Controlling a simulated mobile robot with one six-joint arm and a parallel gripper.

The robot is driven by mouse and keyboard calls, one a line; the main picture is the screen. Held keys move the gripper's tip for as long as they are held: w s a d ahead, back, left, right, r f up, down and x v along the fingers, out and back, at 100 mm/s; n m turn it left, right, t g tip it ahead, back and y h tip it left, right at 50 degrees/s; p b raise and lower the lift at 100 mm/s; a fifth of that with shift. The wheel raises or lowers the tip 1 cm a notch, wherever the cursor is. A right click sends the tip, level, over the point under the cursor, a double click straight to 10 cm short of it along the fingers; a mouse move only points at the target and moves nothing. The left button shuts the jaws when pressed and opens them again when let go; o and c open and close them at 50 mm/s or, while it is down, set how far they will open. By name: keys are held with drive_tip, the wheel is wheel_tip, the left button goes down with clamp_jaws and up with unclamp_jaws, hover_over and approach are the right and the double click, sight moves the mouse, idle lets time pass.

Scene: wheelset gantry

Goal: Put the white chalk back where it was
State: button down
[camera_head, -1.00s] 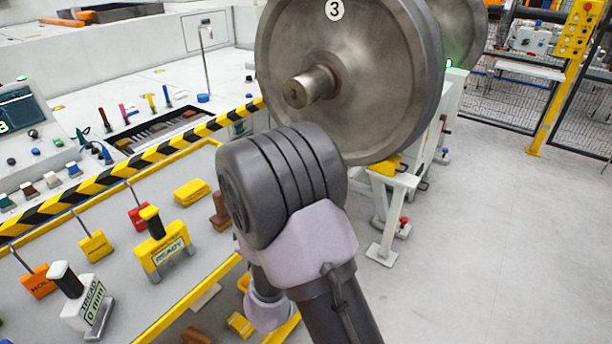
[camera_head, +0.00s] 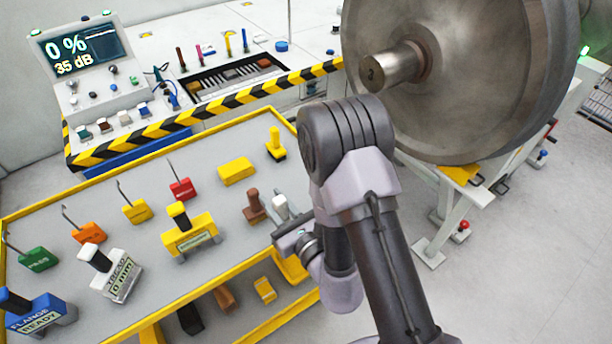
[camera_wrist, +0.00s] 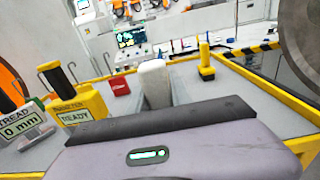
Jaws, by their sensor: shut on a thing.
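The white chalk (camera_head: 281,205) is a pale upright block at the right end of the grey tool table (camera_head: 130,190). My gripper (camera_head: 287,222) is shut on it. In the wrist view the chalk (camera_wrist: 155,82) stands up just beyond the gripper body, its lower part hidden. I cannot tell whether its bottom touches the table. A brown-handled piece (camera_head: 254,206) stands just left of the chalk, and a yellow-handled piece (camera_head: 275,145) stands behind it.
The table also holds a yellow block (camera_head: 237,171), a yellow gauge (camera_head: 188,233), a white tread gauge (camera_head: 112,272) and several hooked tags. A large steel wheel (camera_head: 470,75) stands close on the right. A console (camera_head: 85,65) is behind.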

drive_tip(key=w+d, duration=0.1)
drive_tip(key=w, duration=0.3)
drive_tip(key=w+d+f, duration=0.1)
drive_tip(key=w+d, duration=0.1)
drive_tip(key=w, duration=0.3)
drive_tip(key=w+d+b, duration=0.1)
drive_tip(key=w, duration=0.3)
drive_tip(key=shift+w+d+f, duration=0.2)
drive_tip(key=shift+w+f, duration=0.1)
wheel_tip(320, 180, down, 4)
drive_tip(key=shift+r+b, duration=0.15)
drive_tip(key=shift+b, duration=1)
drive_tip(key=shift+r, duration=0.2)
drive_tip(key=shift+f, duration=0.1)
drive_tip(key=c, duration=1.2)
unclamp_jaws()
drive_tip(key=shift+o, duration=0.2)
